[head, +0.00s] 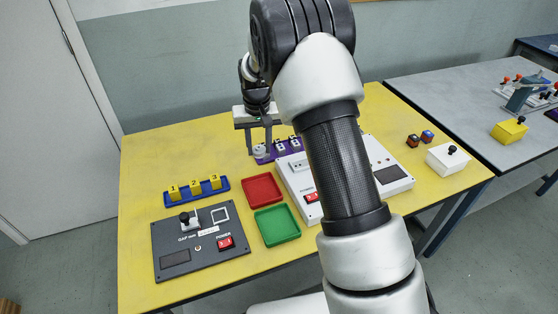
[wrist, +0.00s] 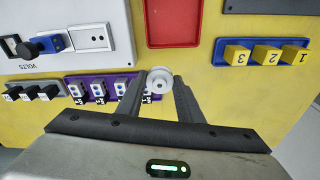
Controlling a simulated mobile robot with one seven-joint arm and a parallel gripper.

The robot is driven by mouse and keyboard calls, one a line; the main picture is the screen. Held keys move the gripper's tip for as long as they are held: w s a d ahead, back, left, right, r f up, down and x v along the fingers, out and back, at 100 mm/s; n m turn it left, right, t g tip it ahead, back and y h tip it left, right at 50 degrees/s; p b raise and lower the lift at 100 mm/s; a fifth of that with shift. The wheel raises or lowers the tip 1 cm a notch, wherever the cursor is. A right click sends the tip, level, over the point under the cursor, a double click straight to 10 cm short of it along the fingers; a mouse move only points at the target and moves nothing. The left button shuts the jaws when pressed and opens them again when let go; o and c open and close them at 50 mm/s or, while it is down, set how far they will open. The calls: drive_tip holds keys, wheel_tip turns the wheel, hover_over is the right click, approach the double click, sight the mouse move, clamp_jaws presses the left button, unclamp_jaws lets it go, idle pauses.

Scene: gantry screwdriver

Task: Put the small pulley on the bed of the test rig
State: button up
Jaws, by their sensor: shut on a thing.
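My gripper (head: 262,147) is shut on a small pale grey pulley (head: 260,153). In the wrist view the round pulley (wrist: 159,79) sits between the two fingertips (wrist: 158,88), with its flat face and centre hub showing. It is by the end of a purple rack (head: 274,149) near the back of the yellow table; I cannot tell how far above the table it is. A white device marked VOLTS (wrist: 75,15) and a dark panel marked GAP mm (head: 200,240) are in view. I cannot tell which is the test rig.
The purple rack (wrist: 105,87) holds several blue and white pieces. A red tray (head: 262,189) and green tray (head: 276,225) lie between the two devices. A blue rack (head: 197,192) holds yellow numbered blocks. The table's back left is clear. My arm hides part of the white device.

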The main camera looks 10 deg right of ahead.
sight(260, 171)
drive_tip(key=shift+s+f+b, duration=0.1)
drive_tip(key=shift+f+b, duration=0.4)
drive_tip(key=shift+f, duration=3.1)
drive_tip(key=shift+f, duration=0.2)
drive_tip(key=o, duration=1.1)
drive_tip(key=shift+c, duration=0.2)
